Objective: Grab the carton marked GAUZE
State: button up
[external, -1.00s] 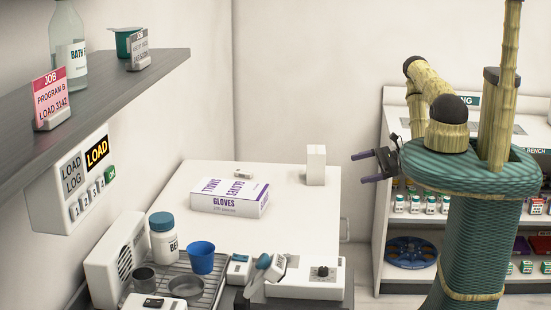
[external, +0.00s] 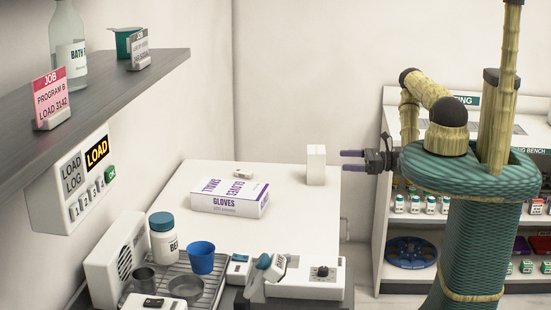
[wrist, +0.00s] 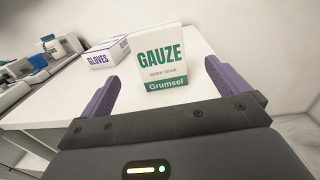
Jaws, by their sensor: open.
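The carton marked GAUZE (wrist: 162,62) stands upright on the white table, its green lettering facing my gripper in the wrist view. In the external view the same white carton (external: 316,165) stands near the table's right edge, its label not visible. My gripper (wrist: 160,90) is open, with a purple finger on each side of the view and the carton ahead between them. In the external view my gripper (external: 352,160) points left at the carton, with its fingertips a short way to the right of it. Nothing is between the fingers.
A GLOVES box (external: 230,197) lies flat on the table (external: 300,225), left of the carton. A small white item (external: 243,173) lies behind it. A tray with a blue cup (external: 201,257) and a lidded jar (external: 163,236) is at the front. Shelves (external: 411,215) stand at right.

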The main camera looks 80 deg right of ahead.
aim_at(316, 160)
jog(key=w, duration=0.6)
jog(key=shift+a, duration=0.25)
jog(key=shift+w, duration=0.1)
jog(key=w, duration=0.1)
jog(key=w+p, duration=0.2)
jog(key=w, duration=0.1)
jog(key=shift+a+r, duration=0.15)
jog(key=shift+a, duration=0.1)
jog(key=shift+w, duration=0.55)
jog(key=shift+f, duration=0.2)
jog(key=shift+c, duration=0.2)
jog(key=c, duration=1)
